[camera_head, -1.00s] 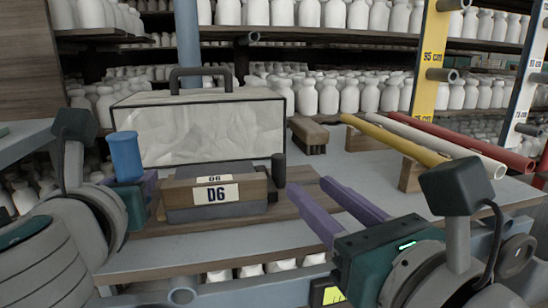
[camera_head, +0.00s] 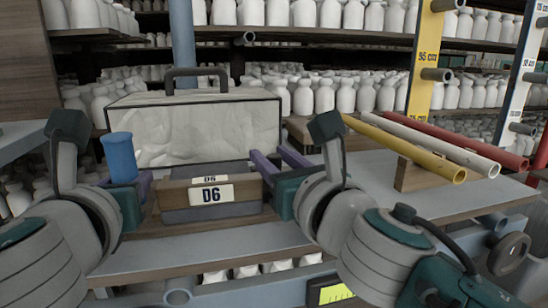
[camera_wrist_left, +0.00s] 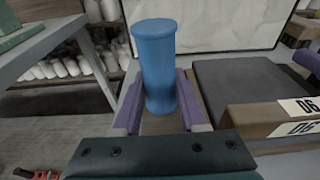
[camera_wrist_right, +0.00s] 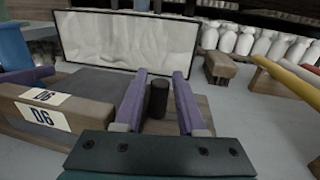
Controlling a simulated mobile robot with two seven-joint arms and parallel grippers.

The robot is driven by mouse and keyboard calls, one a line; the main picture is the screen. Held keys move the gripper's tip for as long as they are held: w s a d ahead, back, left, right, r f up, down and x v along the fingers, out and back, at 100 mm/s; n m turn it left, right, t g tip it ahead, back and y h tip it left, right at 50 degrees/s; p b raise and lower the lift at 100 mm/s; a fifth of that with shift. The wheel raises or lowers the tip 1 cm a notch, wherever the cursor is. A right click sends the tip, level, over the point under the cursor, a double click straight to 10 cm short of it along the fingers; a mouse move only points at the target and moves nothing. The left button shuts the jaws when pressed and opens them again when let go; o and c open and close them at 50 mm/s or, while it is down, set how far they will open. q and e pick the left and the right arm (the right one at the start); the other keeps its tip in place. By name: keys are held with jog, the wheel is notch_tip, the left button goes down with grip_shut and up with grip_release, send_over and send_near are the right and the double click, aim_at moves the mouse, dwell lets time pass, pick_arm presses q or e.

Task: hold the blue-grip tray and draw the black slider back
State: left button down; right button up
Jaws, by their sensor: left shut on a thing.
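The blue grip (camera_head: 120,157) stands upright at the left end of the wooden tray (camera_head: 248,188), which has D6 labels. My left gripper (camera_head: 140,184) is shut on the blue grip (camera_wrist_left: 158,60), with a purple finger on either side. The black slider (camera_wrist_right: 158,99) shows as an upright dark knob at the tray's right end. My right gripper (camera_wrist_right: 160,75) is open, with its fingers on both sides of the slider and a visible gap to each. In the head view, my right gripper (camera_head: 269,152) hides the slider.
A large box (camera_head: 215,125) with a pale crumpled front and dark handle stands behind the tray. Yellow (camera_head: 420,155), white and red tubes rest on wooden supports to the right. Shelves of white bottles fill the back. The grey tabletop (camera_head: 375,185) between tray and tubes is mostly bare.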

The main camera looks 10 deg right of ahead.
jog(key=shift+c, duration=0.3)
grip_shut()
dwell(1.0)
